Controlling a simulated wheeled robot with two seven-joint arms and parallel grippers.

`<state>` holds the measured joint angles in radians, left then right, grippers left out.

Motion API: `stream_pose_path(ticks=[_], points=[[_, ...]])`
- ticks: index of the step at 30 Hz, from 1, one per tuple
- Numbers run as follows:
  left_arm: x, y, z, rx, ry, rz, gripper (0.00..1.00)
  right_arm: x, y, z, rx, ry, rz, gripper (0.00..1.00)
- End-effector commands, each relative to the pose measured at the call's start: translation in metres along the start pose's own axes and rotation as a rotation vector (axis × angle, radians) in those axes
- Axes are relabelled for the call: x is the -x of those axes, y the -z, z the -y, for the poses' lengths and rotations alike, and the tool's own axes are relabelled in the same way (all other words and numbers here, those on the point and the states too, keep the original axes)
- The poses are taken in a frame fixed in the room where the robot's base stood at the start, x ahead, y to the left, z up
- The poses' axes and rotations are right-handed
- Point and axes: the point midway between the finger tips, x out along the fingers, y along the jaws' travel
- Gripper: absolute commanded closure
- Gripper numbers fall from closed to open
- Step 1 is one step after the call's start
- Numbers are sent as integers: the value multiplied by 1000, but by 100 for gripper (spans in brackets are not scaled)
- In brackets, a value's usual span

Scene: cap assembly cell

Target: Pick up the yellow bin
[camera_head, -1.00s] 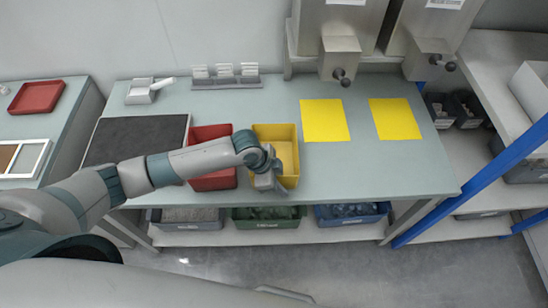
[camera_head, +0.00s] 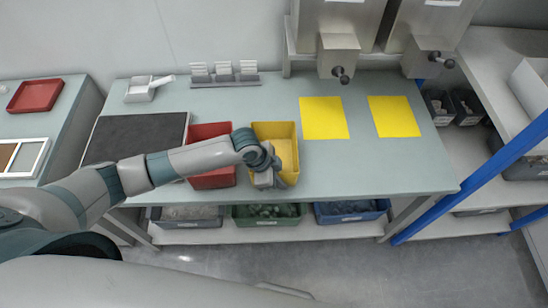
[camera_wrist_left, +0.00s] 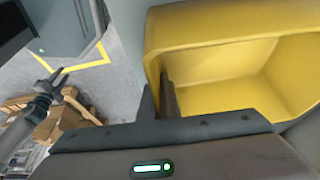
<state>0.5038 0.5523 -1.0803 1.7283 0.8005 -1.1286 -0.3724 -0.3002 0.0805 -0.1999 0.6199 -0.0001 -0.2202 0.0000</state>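The yellow bin (camera_head: 287,133) is open-topped and stands on the work table, right of a red bin. My left gripper (camera_head: 283,179) is at the bin's near side. In the left wrist view, the yellow bin (camera_wrist_left: 215,32) fills the upper right and looks empty in the part that shows. My left gripper (camera_wrist_left: 158,100) has one dark finger inside the bin and one outside, with the bin's wall between them. The fingers look close against the wall. The bin appears to rest on the table.
The red bin (camera_head: 209,131) stands close beside the yellow bin on the left. Two yellow sheets (camera_head: 324,118) lie to the right. A dark mat (camera_head: 135,138) is at the left, and a metal scoop (camera_head: 146,88) lies behind it. The right front of the table is clear.

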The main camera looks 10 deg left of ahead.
Motion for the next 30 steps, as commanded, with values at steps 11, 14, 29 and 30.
stream_pose_path(ticks=[11, 14, 29, 30], points=[[7, 3, 1, -2, 1, -1, 100, -5, 0, 0, 0, 0, 0, 69], [16, 6, 2, -2, 2, -1, 100, -10, -1, 0, 0, 0, 0, 69], [74, 25, -55, -4, -1, -3, 100, -35, -2, 1, 0, 0, -1, 69], [78, 25, -61, -5, 0, -2, 100, -36, -3, 1, 0, 0, -1, 69]])
